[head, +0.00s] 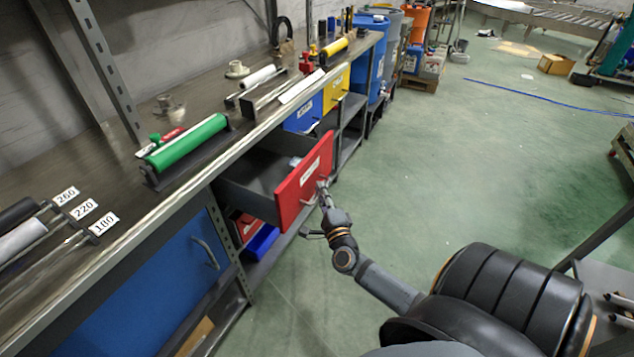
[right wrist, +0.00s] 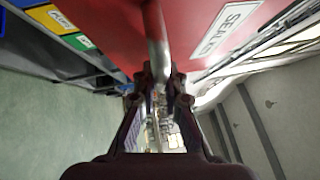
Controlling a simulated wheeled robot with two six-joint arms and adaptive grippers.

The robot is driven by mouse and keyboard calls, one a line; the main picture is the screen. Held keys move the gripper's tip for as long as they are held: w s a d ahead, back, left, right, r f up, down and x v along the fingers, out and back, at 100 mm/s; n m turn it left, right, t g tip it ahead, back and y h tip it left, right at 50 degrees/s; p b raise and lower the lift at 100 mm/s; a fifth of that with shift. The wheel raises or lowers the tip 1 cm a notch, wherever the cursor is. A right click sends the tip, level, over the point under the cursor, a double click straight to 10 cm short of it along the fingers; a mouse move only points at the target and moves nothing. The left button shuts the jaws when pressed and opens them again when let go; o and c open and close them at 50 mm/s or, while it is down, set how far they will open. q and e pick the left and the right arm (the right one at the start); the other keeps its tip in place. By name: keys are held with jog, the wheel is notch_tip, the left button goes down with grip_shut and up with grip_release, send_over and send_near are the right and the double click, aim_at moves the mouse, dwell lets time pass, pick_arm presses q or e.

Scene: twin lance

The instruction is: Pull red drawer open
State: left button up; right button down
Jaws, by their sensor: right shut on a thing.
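The red drawer (head: 303,180) stands pulled out from under the workbench in the head view, with its grey inside open to view. A white label is on its front. My right gripper (head: 322,190) is at the handle on the front of the drawer. In the right wrist view the red front (right wrist: 120,30) fills the top, and my right gripper (right wrist: 160,85) is shut on the metal bar handle (right wrist: 155,35), which runs between its fingers. My left gripper is in neither view.
The workbench (head: 110,155) carries a green cylinder (head: 187,142) and several rollers. Blue (head: 303,115) and yellow (head: 336,88) drawers sit shut beyond the red one. A blue cabinet door (head: 150,290) is nearer. The green floor (head: 480,150) to the right is mostly clear.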

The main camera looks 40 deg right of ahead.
jog(key=c, duration=1.4)
grip_release()
jog(key=shift+s, duration=0.1)
jog(key=v, duration=1.2)
jog(key=shift+f, duration=0.1)
